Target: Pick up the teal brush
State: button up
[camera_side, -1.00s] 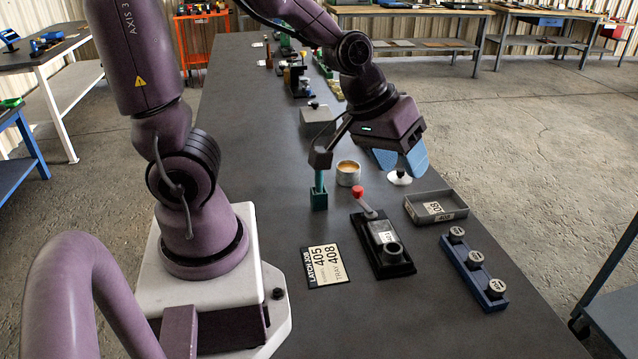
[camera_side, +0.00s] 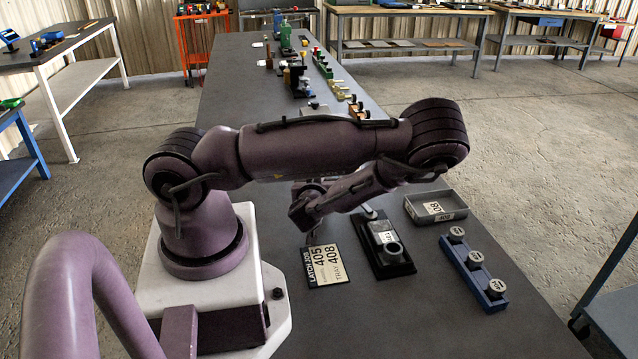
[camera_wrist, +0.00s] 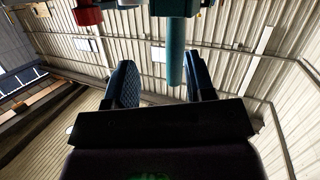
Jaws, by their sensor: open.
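The teal brush (camera_wrist: 175,55) shows in the wrist view as a round teal handle coming down from a wider teal-green piece at the top edge. Its lower end in the picture lies in the gap between my fingers, closer to the right one. My gripper (camera_wrist: 162,72) is open, with a dark blue finger on each side; I see no contact with the handle. In the side view my arm hides the brush and my fingers.
A black latch fixture (camera_side: 389,255) stands beside a label card (camera_side: 327,268). A grey tray (camera_side: 450,218) and a blue rack (camera_side: 455,262) with round pieces are to the right. A red knob (camera_wrist: 88,14) shows left of the brush in the wrist view.

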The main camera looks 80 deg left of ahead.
jog(key=shift+w+a+r+m+t+y, duration=0.2)
jog(key=shift+a+r+m+t, duration=0.2)
jog(key=shift+a+m+t, duration=0.5)
jog(key=shift+w+a+r+m+t+y, duration=0.15)
jog(key=shift+a+r+m+t, duration=0.25)
jog(key=shift+a+m+t, duration=0.45)
jog(key=shift+w+a+r+m+t+y, duration=0.1)
jog(key=shift+w+a+r+m+t, duration=0.15)
jog(key=shift+a+r+m+t, duration=0.65)
jog(key=shift+a+f+n+g, duration=0.25)
jog(key=shift+a+f+n, duration=0.05)
jog(key=shift+f+n, duration=0.2)
jog(key=shift+c, duration=0.3)
grip_shut()
